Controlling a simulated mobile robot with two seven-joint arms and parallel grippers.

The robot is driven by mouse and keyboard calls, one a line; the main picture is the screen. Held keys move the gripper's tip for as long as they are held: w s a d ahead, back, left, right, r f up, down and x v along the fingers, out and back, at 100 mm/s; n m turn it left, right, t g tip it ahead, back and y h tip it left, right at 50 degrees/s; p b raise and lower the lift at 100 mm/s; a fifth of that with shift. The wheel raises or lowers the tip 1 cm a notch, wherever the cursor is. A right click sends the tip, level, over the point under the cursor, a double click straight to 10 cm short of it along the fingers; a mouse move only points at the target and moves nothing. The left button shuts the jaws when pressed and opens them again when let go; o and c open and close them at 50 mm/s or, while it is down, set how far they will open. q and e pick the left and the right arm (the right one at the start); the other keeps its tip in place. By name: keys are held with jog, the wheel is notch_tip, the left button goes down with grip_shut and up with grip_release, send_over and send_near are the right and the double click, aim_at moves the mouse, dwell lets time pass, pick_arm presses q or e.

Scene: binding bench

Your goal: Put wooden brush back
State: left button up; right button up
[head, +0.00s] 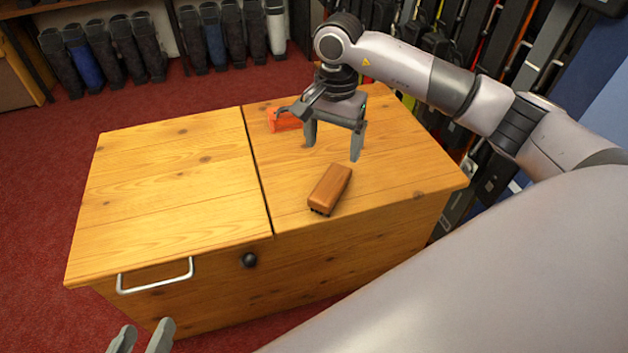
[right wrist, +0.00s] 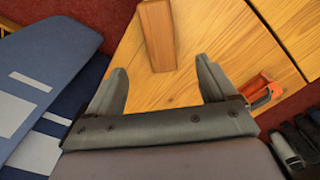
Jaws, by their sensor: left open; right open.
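The wooden brush (head: 330,187) lies on the right half of the wooden chest's top, its dark bristles just showing at the near end. It also shows in the right wrist view (right wrist: 157,35), ahead of the fingers and roughly between their lines. My right gripper (head: 333,150) points down over the chest top, behind the brush in the head view. It is open, empty and apart from the brush. My left gripper (head: 142,338) is open and empty at the bottom left, in front of the chest; only its fingertips show.
The wooden chest (head: 165,190) has a seam across its top, a metal handle (head: 155,276) and a black knob (head: 249,260) on its front. An orange object (head: 285,120) lies at the back, partly behind my right gripper. The chest's left half is clear.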

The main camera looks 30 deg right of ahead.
jog(key=s+a+f+m+g+y, duration=0.1)
jog(key=s+a+y, duration=0.35)
jog(key=a, duration=0.65)
jog(key=s+a+f+m+g+y, duration=0.1)
jog(key=s+a+m+y, duration=0.15)
jog(key=a+y, duration=0.55)
jog(key=s+a+r+m+t+y, duration=0.3)
jog(key=a+r+m+t+y, duration=0.55)
jog(key=m, duration=0.65)
jog(key=w+d+f+m+t+h, duration=0.2)
jog(key=d+m+t+h, duration=0.3)
jog(key=m, duration=0.9)
jog(key=w+d+f+m+t+h, duration=0.2)
jog(key=m+t+h, duration=0.4)
jog(key=m, duration=0.8)
jog(key=s+d+f+m+g+h, duration=0.2)
jog(key=s+f+m+g, duration=0.4)
jog(key=f+m, duration=0.5)
jog(key=shift+s+f+h, duration=0.2)
jog(key=shift+s+h, duration=0.7)
jog(key=shift+s, duration=0.05)
